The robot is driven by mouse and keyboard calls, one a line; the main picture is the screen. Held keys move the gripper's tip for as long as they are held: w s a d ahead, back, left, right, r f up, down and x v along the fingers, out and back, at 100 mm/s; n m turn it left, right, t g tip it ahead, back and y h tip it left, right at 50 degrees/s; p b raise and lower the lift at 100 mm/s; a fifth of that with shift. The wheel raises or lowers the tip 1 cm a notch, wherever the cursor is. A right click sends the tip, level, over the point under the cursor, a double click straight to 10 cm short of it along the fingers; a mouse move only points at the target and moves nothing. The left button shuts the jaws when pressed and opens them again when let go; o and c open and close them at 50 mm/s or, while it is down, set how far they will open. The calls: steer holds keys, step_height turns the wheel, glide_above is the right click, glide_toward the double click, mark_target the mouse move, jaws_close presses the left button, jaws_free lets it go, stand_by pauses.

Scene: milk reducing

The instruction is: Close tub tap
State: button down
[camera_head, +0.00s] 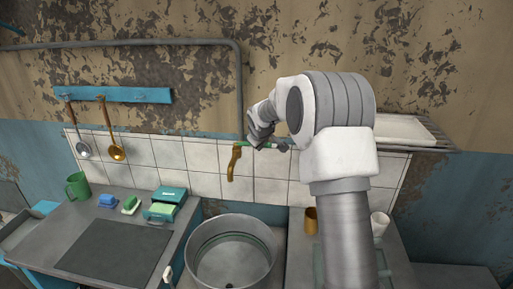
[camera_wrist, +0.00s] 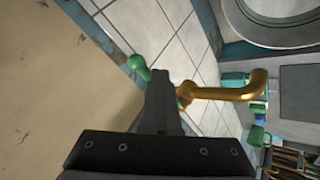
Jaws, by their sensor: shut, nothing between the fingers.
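The brass tap (camera_head: 234,161) sticks out from the tiled wall above the round metal tub (camera_head: 190,262). Its spout also shows in the wrist view (camera_wrist: 232,93), to the right of my fingers. A green tap handle (camera_wrist: 138,66) with a rounded end shows left of the fingertips in that view. A bit of green also shows under my gripper in the head view. My gripper (camera_wrist: 160,75) is shut and empty, at the tap between the spout and the green handle end. The fingers hide the tap's middle, and I cannot tell whether they touch the handle.
A wall shelf with a white tray (camera_head: 402,128) is right of my arm. A pipe (camera_head: 238,90) runs down the wall behind the tap. A counter (camera_head: 100,250) with a green mug (camera_head: 77,186) stands left of the tub. A brass cup (camera_head: 311,221) stands to its right.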

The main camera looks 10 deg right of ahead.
steer(key=shift+w+d, duration=0.15)
steer(key=shift+d, duration=0.1)
steer(key=shift+w+d+r, duration=0.1)
steer(key=shift+r, duration=0.05)
stand_by(0.4)
